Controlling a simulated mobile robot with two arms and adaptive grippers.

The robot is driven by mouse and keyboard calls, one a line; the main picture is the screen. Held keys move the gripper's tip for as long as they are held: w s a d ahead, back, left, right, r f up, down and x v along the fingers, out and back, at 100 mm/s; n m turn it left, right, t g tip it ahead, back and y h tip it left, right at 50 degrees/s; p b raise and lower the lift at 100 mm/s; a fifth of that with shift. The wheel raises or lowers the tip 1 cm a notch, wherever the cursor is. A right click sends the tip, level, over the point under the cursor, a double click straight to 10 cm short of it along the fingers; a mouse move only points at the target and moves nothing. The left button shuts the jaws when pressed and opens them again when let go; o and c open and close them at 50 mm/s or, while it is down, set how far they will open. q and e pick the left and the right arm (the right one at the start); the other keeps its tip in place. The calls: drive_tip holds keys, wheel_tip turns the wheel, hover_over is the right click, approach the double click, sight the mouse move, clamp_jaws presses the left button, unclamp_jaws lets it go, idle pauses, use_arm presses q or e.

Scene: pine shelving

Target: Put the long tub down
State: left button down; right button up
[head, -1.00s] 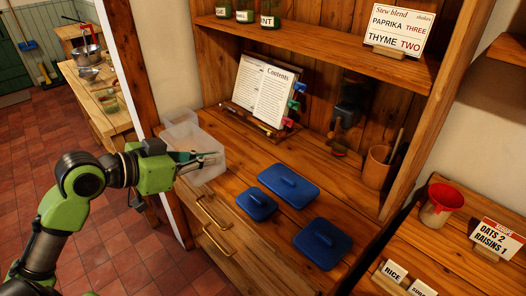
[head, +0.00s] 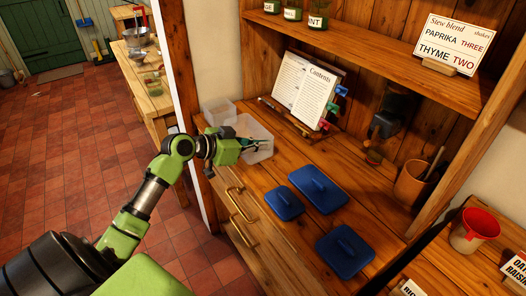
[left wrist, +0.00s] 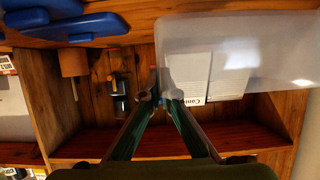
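A clear, see-through tub (head: 256,151), apparently the long tub, is at the left end of the wooden counter. My left gripper (head: 262,144) reaches over it from the left. In the left wrist view the tub (left wrist: 240,65) fills the upper right. Its near wall runs between the two close fingertips (left wrist: 160,97), so the gripper appears shut on that wall. I cannot tell whether the tub's base touches the counter. A second clear tub (head: 219,113) stands just behind it, to the left. My right gripper is not in view.
Three blue lids (head: 318,186) lie on the counter (head: 300,230) to the right. An open book (head: 304,88) on a stand is behind the tub. A dark dispenser (head: 388,122) and a brown pot (head: 411,184) stand farther right. Brass drawer handles (head: 240,203) face the front.

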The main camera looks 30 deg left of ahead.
sight(273, 152)
use_arm(q)
drive_tip(key=shift+w+a+f, duration=0.1)
drive_tip(key=shift+w+f, duration=0.3)
wheel_tip(273, 152, down, 3)
drive_tip(key=shift+p, duration=0.7)
drive_tip(key=shift+f, duration=0.1)
drive_tip(key=shift+f, duration=0.15)
drive_tip(key=c, duration=2.3)
unclamp_jaws()
